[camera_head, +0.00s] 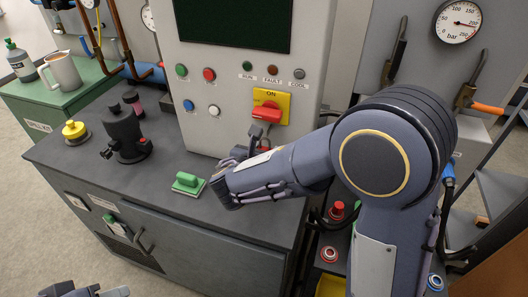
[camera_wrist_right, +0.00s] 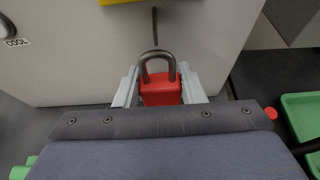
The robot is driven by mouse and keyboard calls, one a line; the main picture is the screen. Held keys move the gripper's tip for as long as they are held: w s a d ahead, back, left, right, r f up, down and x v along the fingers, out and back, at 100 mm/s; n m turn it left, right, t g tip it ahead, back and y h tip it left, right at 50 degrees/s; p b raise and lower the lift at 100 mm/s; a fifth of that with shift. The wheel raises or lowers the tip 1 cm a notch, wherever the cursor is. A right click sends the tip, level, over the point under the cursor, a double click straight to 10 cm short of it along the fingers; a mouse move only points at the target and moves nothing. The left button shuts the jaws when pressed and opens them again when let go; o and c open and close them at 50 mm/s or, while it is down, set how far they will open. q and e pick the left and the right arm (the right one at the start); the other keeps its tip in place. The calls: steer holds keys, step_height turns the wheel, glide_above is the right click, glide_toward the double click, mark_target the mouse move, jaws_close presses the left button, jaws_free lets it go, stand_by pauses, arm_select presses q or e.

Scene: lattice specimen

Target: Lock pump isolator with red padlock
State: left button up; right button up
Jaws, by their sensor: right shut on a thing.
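The pump isolator (camera_head: 268,112) is a red handle on a yellow plate, under an "ON" label, on the front of the pale control cabinet. The yellow plate's lower edge (camera_wrist_right: 122,2) shows at the top of the right wrist view. My right gripper (camera_wrist_right: 160,92) is shut on the red padlock (camera_wrist_right: 161,90), with the grey shackle pointing away from the gripper. My left gripper (camera_head: 92,291) is cut off at the bottom left.
A green-handled block (camera_head: 187,182) sits on the grey bench just left of my right gripper. A dark device (camera_head: 126,135) and a yellow-knobbed piece (camera_head: 74,131) stand farther left. The bench's front edge (camera_head: 180,222) runs below; its middle is mostly clear.

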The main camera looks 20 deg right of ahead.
mark_target(266, 148)
steer(key=shift+w+d, duration=0.15)
steer(key=shift+w, duration=0.05)
stand_by(0.4)
steer(key=shift+w+d, duration=0.3)
steer(key=shift+w, duration=0.15)
steer(key=shift+r, duration=0.1)
steer(key=o, duration=1.5)
steer(key=shift+w, duration=0.1)
steer(key=shift+c, duration=0.2)
steer(key=shift+p+v, duration=0.85)
steer(key=shift+v, duration=1.6)
